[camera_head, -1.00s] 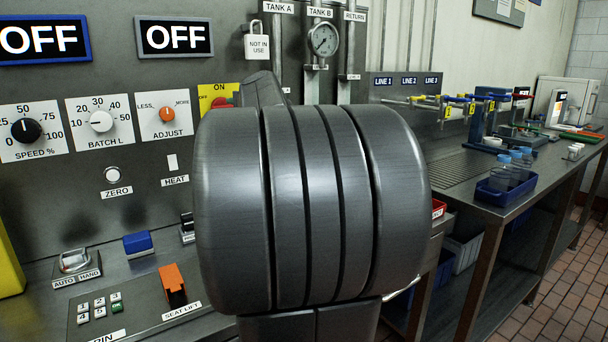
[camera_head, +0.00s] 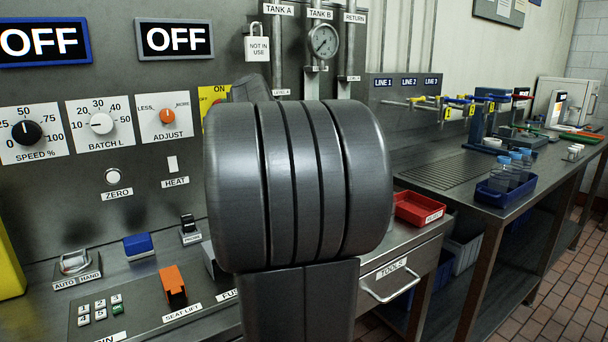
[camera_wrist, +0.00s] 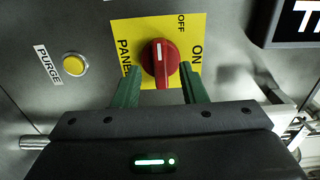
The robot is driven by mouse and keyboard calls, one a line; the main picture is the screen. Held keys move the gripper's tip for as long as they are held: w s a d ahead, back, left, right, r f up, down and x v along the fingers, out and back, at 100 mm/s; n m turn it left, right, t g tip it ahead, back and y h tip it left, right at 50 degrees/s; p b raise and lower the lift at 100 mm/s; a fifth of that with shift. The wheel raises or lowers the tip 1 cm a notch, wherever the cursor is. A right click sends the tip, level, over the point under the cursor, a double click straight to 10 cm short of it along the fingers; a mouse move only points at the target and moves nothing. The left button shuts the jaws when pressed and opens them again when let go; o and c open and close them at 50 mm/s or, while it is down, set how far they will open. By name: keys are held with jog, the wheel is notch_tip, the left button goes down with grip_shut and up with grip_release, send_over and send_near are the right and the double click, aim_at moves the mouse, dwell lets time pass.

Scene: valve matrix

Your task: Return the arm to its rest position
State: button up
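My gripper (camera_wrist: 160,84) shows in the wrist view as two green fingers spread apart, with nothing held between them. Beyond the fingertips is a red rotary knob (camera_wrist: 160,62) on a yellow plate (camera_wrist: 128,28) marked PANEL, OFF and ON. The knob's white line is roughly upright in that view. I cannot tell the exact gap between the fingers and the knob. In the head view my dark grey arm (camera_head: 298,185) is folded up large in front of the panel. It hides my gripper and most of the yellow plate (camera_head: 211,95).
The control panel (camera_head: 70,175) with dials and OFF displays stands close behind my arm. A red tray (camera_head: 420,208) sits on the counter to the right, above a tools drawer (camera_head: 400,270). A bench with a blue bin (camera_head: 505,192) is farther right.

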jog(key=shift+w+a+r+m+p, duration=0.1)
jog(key=shift+w+a+m+p, duration=0.25)
jog(key=shift+m+p, duration=0.75)
jog(key=shift+w+a+r+m+p, duration=0.15)
jog(key=shift+w+m+p, duration=0.25)
jog(key=shift+m+p, duration=0.7)
jog(key=shift+w+a+f+m+p, duration=0.1)
jog(key=shift+w+a+m+p, duration=0.25)
jog(key=shift+m+p, duration=0.75)
jog(key=shift+d, duration=0.1)
